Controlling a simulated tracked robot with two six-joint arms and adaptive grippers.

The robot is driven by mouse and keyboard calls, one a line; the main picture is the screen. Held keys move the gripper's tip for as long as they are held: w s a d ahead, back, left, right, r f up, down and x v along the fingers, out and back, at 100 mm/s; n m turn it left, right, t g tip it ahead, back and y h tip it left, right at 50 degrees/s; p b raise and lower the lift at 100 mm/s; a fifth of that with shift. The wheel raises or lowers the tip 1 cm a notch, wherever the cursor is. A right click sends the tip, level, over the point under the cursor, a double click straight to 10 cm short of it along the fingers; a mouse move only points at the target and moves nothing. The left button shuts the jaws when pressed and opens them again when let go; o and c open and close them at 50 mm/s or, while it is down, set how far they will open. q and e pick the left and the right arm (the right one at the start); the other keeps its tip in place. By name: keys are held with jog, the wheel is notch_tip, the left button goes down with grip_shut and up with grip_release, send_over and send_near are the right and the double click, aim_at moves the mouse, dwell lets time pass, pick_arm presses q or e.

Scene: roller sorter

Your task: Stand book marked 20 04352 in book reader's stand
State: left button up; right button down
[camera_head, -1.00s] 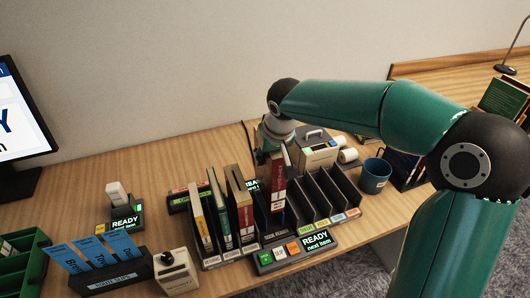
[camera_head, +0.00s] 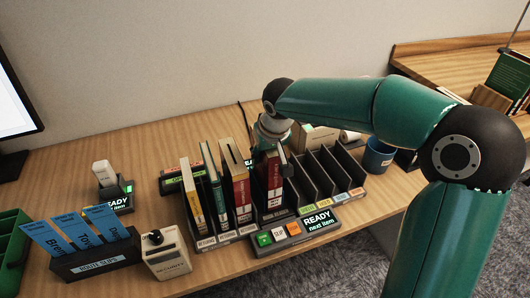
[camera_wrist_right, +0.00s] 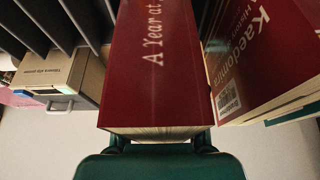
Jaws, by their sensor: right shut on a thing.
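A red book (camera_head: 270,185) with white spine lettering stands upright in the slot that bears the book reader label, in the dark rack. In the right wrist view its red cover (camera_wrist_right: 155,65) reads "A Year at". My right gripper (camera_head: 273,150) is shut on the book's top end; its fingers also show in the right wrist view (camera_wrist_right: 160,140). The book's lower end is down at the slot's label; whether it touches the bottom is unclear. I cannot read the number 20 04352 on it. My left gripper is not in view.
Left of it stand another red book (camera_head: 236,180), a green book (camera_head: 215,192) and a yellow-and-white book (camera_head: 193,200). Empty dark slots (camera_head: 325,175) lie to the right. A button panel with a READY display (camera_head: 317,220) sits in front. A blue mug (camera_head: 378,157) stands beyond the slots.

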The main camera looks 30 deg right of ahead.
jog(key=shift+f+b, duration=0.45)
jog(key=shift+b, duration=0.1)
dwell(0.4)
jog(key=c, duration=0.6)
grip_release()
jog(key=v, duration=1.2)
jog(key=shift+s+f, duration=0.1)
